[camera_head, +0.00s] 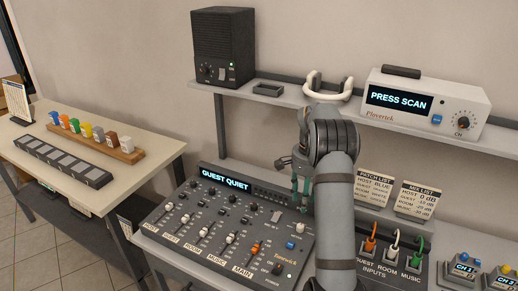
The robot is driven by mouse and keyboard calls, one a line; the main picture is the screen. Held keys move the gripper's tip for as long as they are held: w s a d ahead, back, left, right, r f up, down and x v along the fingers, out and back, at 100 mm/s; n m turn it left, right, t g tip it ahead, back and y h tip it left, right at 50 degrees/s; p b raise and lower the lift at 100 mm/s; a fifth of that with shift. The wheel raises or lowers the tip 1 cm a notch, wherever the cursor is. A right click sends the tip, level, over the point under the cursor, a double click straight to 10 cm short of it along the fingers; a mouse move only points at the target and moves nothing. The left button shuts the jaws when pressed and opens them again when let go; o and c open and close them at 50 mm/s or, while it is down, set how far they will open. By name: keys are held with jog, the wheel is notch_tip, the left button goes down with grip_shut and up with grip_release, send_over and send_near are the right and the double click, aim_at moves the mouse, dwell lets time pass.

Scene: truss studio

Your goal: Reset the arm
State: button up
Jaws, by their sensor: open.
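My arm (335,210) rises through the middle of the view and bends over at shelf height. My gripper (297,182) is just left of the arm, above the back right part of the mixer (190,232). It is open, and I see nothing held in it. The arm hides part of the gripper, so its fingertips are hard to make out. The mixer's display reads "GUEST QUIET".
A shelf behind holds a black speaker (223,47), a small tray (269,89), white headphones (328,86) and a scanner (425,103) reading "PRESS SCAN". An input box (378,263) with cables and two cards (374,188) stand right. A side table (75,125) is left.

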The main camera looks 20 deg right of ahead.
aim_at(300, 226)
notch_tip(300, 226, down, 12)
jog(key=shift+r, duration=0.1)
jog(key=shift+p, duration=0.3)
jog(key=shift+n, duration=0.3)
